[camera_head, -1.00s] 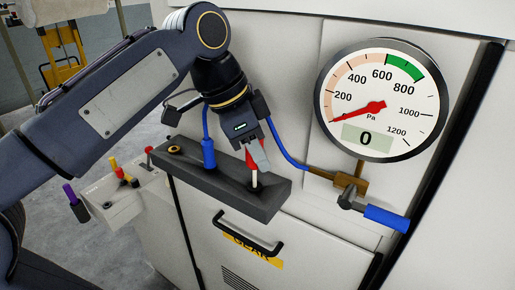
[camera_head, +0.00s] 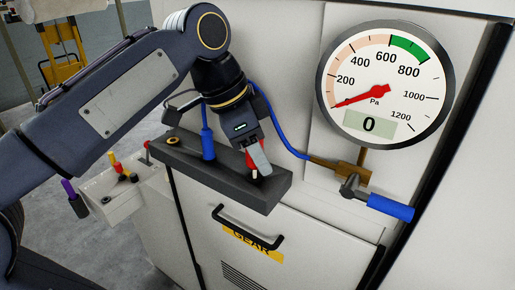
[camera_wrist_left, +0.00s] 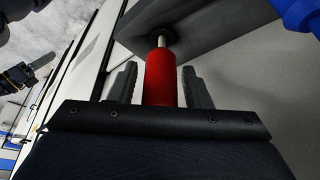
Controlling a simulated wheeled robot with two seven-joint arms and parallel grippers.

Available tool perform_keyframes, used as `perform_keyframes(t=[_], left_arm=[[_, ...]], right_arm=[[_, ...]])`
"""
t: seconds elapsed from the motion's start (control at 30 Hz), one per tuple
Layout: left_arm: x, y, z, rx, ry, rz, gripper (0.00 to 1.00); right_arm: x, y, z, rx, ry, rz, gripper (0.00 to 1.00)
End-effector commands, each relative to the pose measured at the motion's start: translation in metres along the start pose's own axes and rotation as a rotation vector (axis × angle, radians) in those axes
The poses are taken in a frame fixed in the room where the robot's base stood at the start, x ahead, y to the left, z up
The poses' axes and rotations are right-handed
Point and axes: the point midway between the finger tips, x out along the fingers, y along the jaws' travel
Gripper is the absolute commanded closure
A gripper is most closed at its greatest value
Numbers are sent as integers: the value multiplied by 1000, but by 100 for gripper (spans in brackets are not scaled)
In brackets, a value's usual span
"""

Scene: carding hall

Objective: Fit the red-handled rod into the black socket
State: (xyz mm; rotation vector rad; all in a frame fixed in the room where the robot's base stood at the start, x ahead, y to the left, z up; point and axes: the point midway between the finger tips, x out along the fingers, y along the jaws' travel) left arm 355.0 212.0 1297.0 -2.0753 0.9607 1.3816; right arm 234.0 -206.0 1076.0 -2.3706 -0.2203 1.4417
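The red-handled rod (camera_wrist_left: 160,80) stands at the right end of a dark grey bar; in the head view its handle (camera_head: 249,160) is partly hidden by my fingers. In the wrist view its short pale shaft runs into the black socket (camera_wrist_left: 163,37), a dark ring in the bar. How deep it sits cannot be told. My left gripper (camera_head: 258,167) is over that end of the bar. In the wrist view its two fingers (camera_wrist_left: 158,85) stand either side of the red handle, with a narrow gap showing.
The bar (camera_head: 222,181) also holds a blue-handled rod (camera_head: 207,144) and a yellow-ringed hole (camera_head: 173,140). A gauge (camera_head: 385,85) reads 0; a valve with a blue lever (camera_head: 390,207) sits below it. A box with coloured plugs (camera_head: 122,180) is at left.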

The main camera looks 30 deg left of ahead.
Motion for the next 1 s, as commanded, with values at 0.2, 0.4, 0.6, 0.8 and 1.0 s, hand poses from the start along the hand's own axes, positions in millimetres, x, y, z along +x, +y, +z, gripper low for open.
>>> perform_keyframes(t=[0.2,0.4,0.6,0.8,1.0], left_arm=[[0,0,0,0,0,0,48],[-8,0,-1,0,2,-1,48],[-41,-1,-1,0,3,-2,48],[-70,0,-1,0,2,-1,48],[-79,0,0,0,1,0,48]], right_arm=[[0,0,0,0,0,0,64],[-1,0,0,0,0,0,64],[-4,-2,-2,0,0,0,64],[-7,-3,-3,0,0,0,64],[-7,-3,-4,0,0,0,64]])
